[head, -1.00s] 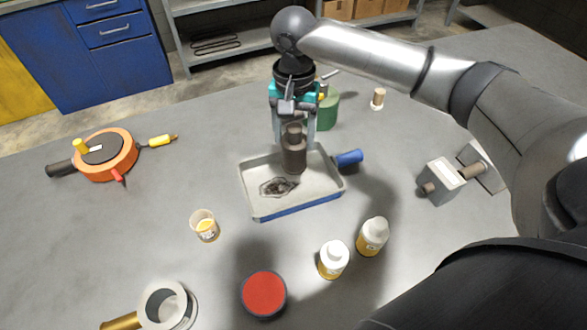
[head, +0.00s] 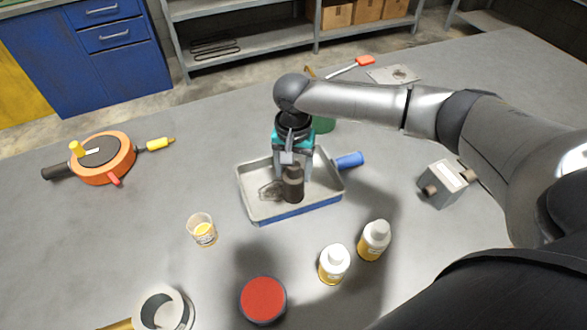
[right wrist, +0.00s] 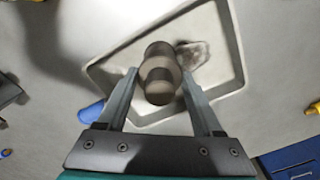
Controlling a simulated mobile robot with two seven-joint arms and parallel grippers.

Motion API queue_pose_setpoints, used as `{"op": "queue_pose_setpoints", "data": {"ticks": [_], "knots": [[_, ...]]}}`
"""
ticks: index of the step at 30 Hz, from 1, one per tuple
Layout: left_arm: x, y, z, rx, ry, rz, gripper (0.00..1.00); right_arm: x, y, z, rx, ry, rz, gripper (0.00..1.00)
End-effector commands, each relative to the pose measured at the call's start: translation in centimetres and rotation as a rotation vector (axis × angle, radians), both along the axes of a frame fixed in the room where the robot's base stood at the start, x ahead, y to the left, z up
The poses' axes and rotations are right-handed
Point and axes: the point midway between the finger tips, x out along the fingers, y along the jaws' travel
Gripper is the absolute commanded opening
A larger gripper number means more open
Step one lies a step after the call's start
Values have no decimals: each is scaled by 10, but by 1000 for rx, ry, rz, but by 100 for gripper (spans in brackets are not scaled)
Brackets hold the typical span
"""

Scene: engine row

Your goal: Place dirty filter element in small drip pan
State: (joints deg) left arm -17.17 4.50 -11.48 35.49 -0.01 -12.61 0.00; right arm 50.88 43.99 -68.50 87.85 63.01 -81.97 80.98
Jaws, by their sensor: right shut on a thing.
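The dirty filter element (head: 292,187) is a dark brown cylinder with a narrower top. It is upright inside the small drip pan (head: 290,213), a shallow grey tray with a blue front and a blue handle (head: 350,160). My right gripper (head: 293,170) is shut on its upper part from above. The right wrist view shows the filter element (right wrist: 160,82) between the two fingers, with the pan (right wrist: 232,45) around it. It is at or very near the pan floor; I cannot tell if it touches. A dark stain lies beside it. My left gripper is not in view.
Two white-capped bottles (head: 334,264) and a cup (head: 202,230) stand in front of the pan. A red-topped round can (head: 263,299) is nearer. An orange round tool (head: 103,158) lies at left, a grey block (head: 441,184) at right.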

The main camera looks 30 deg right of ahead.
Motion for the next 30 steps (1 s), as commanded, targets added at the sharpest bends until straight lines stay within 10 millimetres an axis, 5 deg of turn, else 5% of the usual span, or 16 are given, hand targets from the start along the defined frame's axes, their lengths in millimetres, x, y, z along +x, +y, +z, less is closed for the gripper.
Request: {"op": "queue_pose_setpoints", "data": {"ticks": [3, 4, 11, 22, 30], "knots": [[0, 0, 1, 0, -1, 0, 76, 0, 0, -2, 1, 1, 0, 0], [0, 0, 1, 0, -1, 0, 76, 0, 0, -3, 0, 1, 0, 69], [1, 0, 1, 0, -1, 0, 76, 0, 0, -3, -1, 1, 0, 95], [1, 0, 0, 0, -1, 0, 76, 1, 0, 2, -1, -2, -1, 98], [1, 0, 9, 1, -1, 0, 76, 1, 0, 54, 1, -3, 0, 98]]}}
